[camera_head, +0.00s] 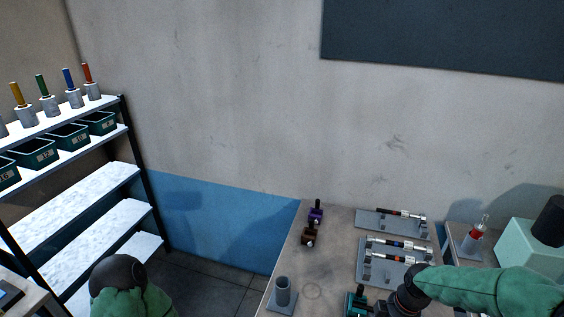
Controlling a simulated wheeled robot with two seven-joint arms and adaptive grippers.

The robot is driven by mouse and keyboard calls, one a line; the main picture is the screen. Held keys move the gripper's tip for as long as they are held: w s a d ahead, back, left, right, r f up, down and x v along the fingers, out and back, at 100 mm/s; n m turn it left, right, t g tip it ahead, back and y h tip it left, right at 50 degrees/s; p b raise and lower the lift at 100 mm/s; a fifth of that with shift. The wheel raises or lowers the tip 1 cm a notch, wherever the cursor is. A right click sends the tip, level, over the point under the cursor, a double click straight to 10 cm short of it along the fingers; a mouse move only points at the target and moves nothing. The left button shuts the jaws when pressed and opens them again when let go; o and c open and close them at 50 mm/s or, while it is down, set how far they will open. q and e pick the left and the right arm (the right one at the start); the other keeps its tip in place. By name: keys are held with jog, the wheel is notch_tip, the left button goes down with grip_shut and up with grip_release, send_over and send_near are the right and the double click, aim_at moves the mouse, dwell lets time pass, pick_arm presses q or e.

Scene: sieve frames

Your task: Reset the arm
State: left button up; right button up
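The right arm, in a green sleeve, comes in from the right over the table. Its black wrist and the top of my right gripper (385,308) show at the bottom edge, beside a small teal block with a black knob (356,300). The fingertips are cut off or hidden, so I cannot tell whether it is open or holds anything. Of the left arm, only a black joint and green sleeve show at the bottom left; the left gripper is out of view.
The table (335,230) bears a purple block (315,215), a brown block (308,237), a grey cylinder on a plate (283,291) and two racks with rods, one farther back (372,221). A shelf (75,200) with dark bins (70,137) stands at left. Mint box (528,247) at right.

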jog(key=s+a+f+m+y, duration=0.1)
jog(key=s+a+f+m, duration=0.35)
jog(key=f, duration=0.35)
jog(key=s+a+f+m+y, duration=0.1)
jog(key=s+a+f+m, duration=0.4)
jog(key=f, duration=0.3)
jog(key=s+a+f+m, duration=0.3)
jog(key=a+f+m, duration=0.2)
jog(key=a+f, duration=0.25)
notch_tip(320, 180, down, 12)
jog(key=w+a+n+b, duration=0.1)
jog(key=b, duration=1.1)
jog(key=shift+r, duration=0.25)
